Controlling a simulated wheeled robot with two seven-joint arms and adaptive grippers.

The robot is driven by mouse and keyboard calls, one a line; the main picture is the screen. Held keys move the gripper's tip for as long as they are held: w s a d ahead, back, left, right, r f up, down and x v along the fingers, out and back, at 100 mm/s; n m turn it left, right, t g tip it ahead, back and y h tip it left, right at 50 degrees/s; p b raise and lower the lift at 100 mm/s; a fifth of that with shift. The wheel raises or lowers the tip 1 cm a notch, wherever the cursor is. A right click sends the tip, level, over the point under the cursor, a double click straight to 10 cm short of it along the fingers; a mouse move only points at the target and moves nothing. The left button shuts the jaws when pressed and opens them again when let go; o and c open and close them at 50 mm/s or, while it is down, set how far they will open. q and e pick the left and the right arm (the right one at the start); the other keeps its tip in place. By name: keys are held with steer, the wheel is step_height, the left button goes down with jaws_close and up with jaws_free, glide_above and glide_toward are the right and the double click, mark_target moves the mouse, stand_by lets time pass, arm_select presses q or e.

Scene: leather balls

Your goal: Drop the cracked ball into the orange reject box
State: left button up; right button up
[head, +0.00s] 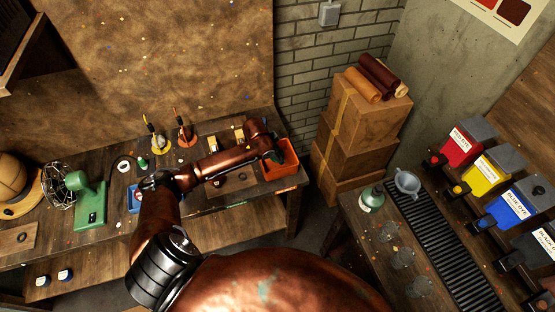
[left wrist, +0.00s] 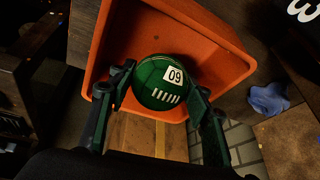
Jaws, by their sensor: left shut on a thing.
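The orange reject box (head: 287,172) stands at the right end of the workbench. It fills much of the left wrist view (left wrist: 225,65). My left gripper (head: 268,150) is over the box. In the left wrist view its two fingers (left wrist: 160,88) are shut on a green ball (left wrist: 150,70), one finger on each side. The ball has a white number label and a row of short white bars. It appears over the box opening; its height above the floor of the box is hard to tell. No crack shows clearly on the visible side. My right gripper is not in view.
The workbench (head: 228,202) holds a green machine (head: 90,203) and a blue tray (head: 134,198) left of the box. Stacked cardboard boxes (head: 362,118) stand right of it. A blue cloth (left wrist: 268,98) lies beside the box. Dye dispensers (head: 463,143) line the right.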

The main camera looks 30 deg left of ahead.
arm_select(q)
steer(key=shift+w+d+f, duration=0.15)
steer(key=shift+w+f, duration=0.05)
steer(key=shift+f, duration=1.5)
steer(key=shift+f, duration=0.1)
steer(key=o, duration=1.2)
steer(key=shift+o, duration=0.2)
steer(key=v, duration=1.2)
steer(key=shift+p, duration=0.35)
steer(key=shift+s, duration=0.1)
